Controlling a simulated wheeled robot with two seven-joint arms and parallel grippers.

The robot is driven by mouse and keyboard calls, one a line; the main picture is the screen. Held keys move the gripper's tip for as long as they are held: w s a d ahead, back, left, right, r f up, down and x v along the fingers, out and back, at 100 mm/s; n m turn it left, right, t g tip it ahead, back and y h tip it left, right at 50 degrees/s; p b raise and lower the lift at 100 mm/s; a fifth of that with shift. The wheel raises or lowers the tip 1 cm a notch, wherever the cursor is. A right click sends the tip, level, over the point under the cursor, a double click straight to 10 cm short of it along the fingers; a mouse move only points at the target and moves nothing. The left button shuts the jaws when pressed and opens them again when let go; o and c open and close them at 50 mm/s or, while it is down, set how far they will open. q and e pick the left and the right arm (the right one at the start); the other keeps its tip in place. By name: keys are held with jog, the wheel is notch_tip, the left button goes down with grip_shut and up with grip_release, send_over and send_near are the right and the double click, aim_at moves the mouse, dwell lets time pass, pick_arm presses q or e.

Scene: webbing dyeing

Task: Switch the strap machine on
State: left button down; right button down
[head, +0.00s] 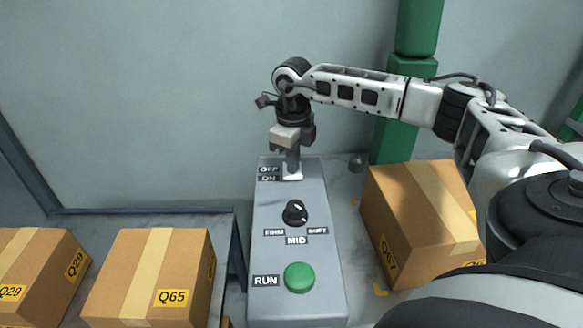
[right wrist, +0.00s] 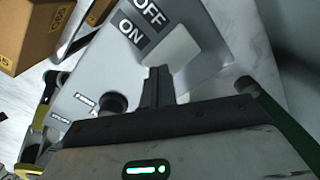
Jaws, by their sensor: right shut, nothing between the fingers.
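The grey control panel (head: 265,225) of the strap machine stands in the middle of the head view. Near its far end is a pale switch (head: 292,177) beside the OFF and ON labels. My right gripper (head: 292,170) is shut and empty, pointing down with its fingertips at the switch. In the right wrist view the shut fingers (right wrist: 157,75) reach to the pale switch plate (right wrist: 178,52) next to the ON label. Whether they touch it, and the switch's position, I cannot tell. A black knob (head: 295,213) and a green RUN button (head: 299,277) are nearer. My left gripper is not in view.
A cardboard box marked Q67 (head: 420,220) stands right of the panel, below my right arm. Boxes Q65 (head: 135,275) and Q29 (head: 35,270) stand at the left. A green post (head: 400,115) rises behind the panel, before a pale wall.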

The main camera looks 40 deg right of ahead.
jog(key=shift+f, duration=0.5)
jog(key=shift+r, duration=0.15)
notch_tip(320, 180, up, 7)
jog(key=p, duration=0.5)
dwell(0.4)
dwell(0.4)
